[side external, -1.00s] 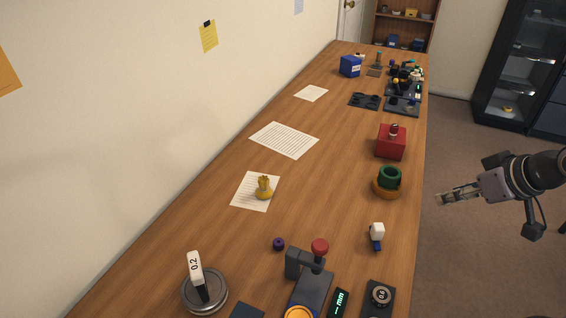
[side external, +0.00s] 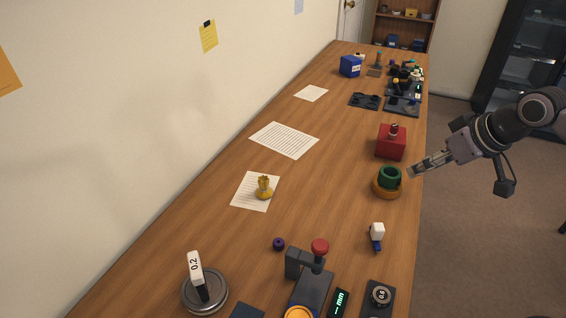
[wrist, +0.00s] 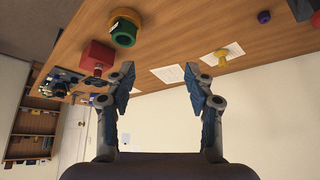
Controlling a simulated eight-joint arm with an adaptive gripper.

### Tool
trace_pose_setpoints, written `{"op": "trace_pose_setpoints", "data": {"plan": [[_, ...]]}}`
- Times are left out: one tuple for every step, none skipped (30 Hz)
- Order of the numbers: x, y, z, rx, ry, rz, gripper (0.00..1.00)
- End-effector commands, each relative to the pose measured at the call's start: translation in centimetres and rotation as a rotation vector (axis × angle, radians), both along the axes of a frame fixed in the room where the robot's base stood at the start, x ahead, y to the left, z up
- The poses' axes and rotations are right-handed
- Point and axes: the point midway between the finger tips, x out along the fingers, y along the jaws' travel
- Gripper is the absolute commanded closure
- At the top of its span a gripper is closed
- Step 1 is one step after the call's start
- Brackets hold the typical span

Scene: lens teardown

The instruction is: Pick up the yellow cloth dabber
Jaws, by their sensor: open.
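The yellow cloth dabber (side external: 264,188) stands upright on a printed sheet of paper (side external: 247,201) near the table's wall side. It also shows in the wrist view (wrist: 221,59), to the right of my right-hand finger and apart from it. My gripper (side external: 413,171) is at the table's right edge in the side view, beside the green and orange round piece and well away from the dabber. In the wrist view my gripper (wrist: 159,82) has its two blue-padded fingers spread, with nothing between them.
A green ring on an orange round base (side external: 388,183) and a red block (side external: 391,143) stand near my gripper. A white and blue piece (side external: 376,235), a small purple piece (side external: 279,243) and a grey press with red knob (side external: 310,275) are nearer. The middle of the table is clear.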

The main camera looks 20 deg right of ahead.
Motion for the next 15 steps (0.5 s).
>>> {"op": "trace_pose_setpoints", "data": {"plan": [[1.5,0.8,0.5,-0.001,0.008,0.017,0.46],[2.3,1.3,0.8,-0.001,0.013,0.025,0.46],[3.3,1.9,1.0,-0.001,0.021,0.036,0.46],[4.1,2.4,1.2,-0.002,0.026,0.044,0.46],[4.9,2.9,1.3,-0.003,0.031,0.054,0.46],[6.0,3.6,1.4,-0.003,0.037,0.064,0.46],[6.8,4.1,1.5,-0.004,0.042,0.072,0.46],[7.6,4.7,1.5,-0.004,0.048,0.081,0.46],[8.6,5.4,1.5,-0.005,0.055,0.091,0.46],[9.4,6.0,1.4,-0.006,0.06,0.099,0.46],[10.2,6.7,1.3,-0.006,0.065,0.108,0.46],[11.2,7.5,1.2,-0.007,0.07,0.118,0.46],[12.0,8.1,1.0,-0.008,0.075,0.127,0.46],[12.7,8.8,0.8,-0.009,0.081,0.135,0.46],[13.7,9.7,0.5,-0.011,0.088,0.146,0.46]]}}
